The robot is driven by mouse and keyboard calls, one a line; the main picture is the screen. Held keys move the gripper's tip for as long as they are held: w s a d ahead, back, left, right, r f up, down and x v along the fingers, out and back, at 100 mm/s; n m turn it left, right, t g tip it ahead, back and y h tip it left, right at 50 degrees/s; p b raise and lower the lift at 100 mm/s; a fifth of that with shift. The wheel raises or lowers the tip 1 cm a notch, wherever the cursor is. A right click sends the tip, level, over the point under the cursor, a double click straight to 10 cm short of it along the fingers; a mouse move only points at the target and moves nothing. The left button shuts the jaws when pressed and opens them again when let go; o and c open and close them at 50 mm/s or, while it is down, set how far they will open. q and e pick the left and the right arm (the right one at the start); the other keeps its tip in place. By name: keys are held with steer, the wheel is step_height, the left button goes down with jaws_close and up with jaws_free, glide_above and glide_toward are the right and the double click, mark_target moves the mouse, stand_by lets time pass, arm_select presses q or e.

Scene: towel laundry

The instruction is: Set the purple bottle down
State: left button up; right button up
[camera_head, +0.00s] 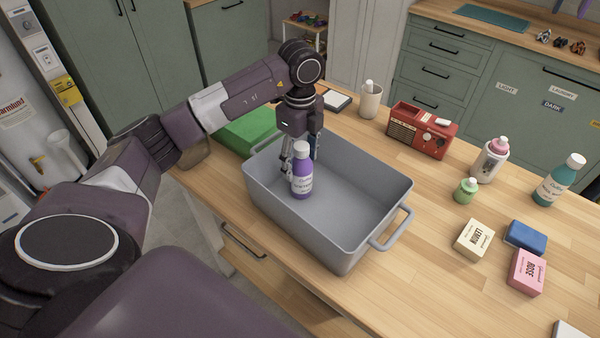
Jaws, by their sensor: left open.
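The purple bottle (302,179) has a white cap and stands upright inside the grey bin (338,252), near its left end. My left gripper (298,160) reaches down into the bin from above. Its jaws are open, with fingers close behind and beside the bottle. I cannot tell whether a finger still touches the bottle. The bottle's base appears to be on the bin floor. My right gripper does not show.
The bin's right part is empty.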

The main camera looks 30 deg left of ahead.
mark_target(300, 145)
arm_select(q)
step_height(300, 145, up, 7)
steer(key=shift+f+b, duration=0.1)
steer(key=shift+b, duration=0.5)
steer(key=shift+r, duration=0.6)
